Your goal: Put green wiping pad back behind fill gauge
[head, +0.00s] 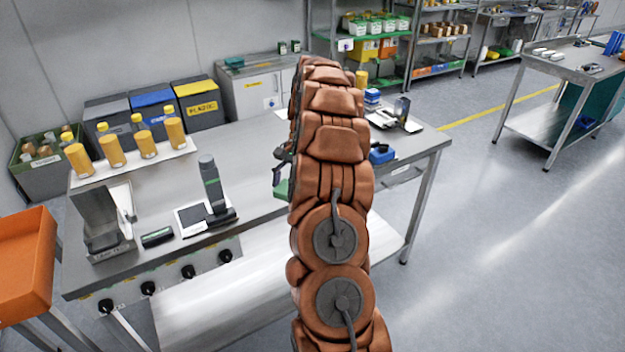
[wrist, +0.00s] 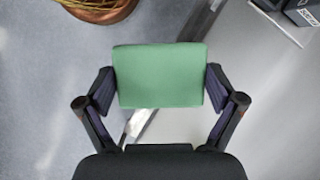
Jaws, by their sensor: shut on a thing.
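The green wiping pad (wrist: 158,76) is held between the two fingers of my gripper (wrist: 160,95) in the wrist view. The fingers press on its left and right edges. In the head view only a small green part of the pad (head: 281,188) shows at the left of my arm, over the bench; my arm hides the rest. Another grey upright piece (head: 402,108) stands on a plate at the far right end. I cannot tell which is the fill gauge.
The steel bench (head: 255,165) has free surface between the upright device and my arm. Several amber bottles (head: 112,150) stand on a white strip at the back left. A blue item (head: 382,153) lies right of my arm. An orange bin (head: 25,262) is at the left.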

